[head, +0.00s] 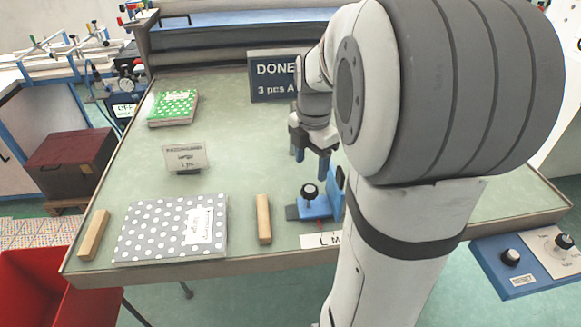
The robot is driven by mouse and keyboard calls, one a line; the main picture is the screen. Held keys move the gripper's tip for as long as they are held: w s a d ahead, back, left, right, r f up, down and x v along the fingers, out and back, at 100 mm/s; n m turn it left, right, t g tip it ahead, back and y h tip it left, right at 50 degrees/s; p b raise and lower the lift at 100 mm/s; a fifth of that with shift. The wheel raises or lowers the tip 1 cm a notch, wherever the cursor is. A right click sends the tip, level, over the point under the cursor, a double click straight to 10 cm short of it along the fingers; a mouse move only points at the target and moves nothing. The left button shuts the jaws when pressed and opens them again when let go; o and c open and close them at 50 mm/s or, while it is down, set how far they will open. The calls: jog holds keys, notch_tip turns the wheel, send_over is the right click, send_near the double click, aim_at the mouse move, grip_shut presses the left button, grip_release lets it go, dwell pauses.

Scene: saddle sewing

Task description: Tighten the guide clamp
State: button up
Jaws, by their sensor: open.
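The guide clamp is a blue block (316,207) with a black knob (309,190) on top, near the table's front edge. A taller blue upright (338,186) stands at its right, partly hidden by my arm. My gripper (313,160) points down above and just behind the knob, with visible space between them. Its blue-grey fingers are apart, and I see nothing between them. My arm hides the area right of the clamp.
A grey polka-dot booklet (172,228) lies between wooden blocks (93,235) and (263,219). A small sign (185,157), green dotted stack (174,107) and DONE sign (273,76) stand farther back. A blue control panel (530,262) is at right. The table's middle is clear.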

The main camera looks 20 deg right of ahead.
aim_at(310, 189)
notch_tip(310, 189, down, 8)
jog(key=shift+r+p, duration=0.1)
jog(key=shift+p, duration=0.2)
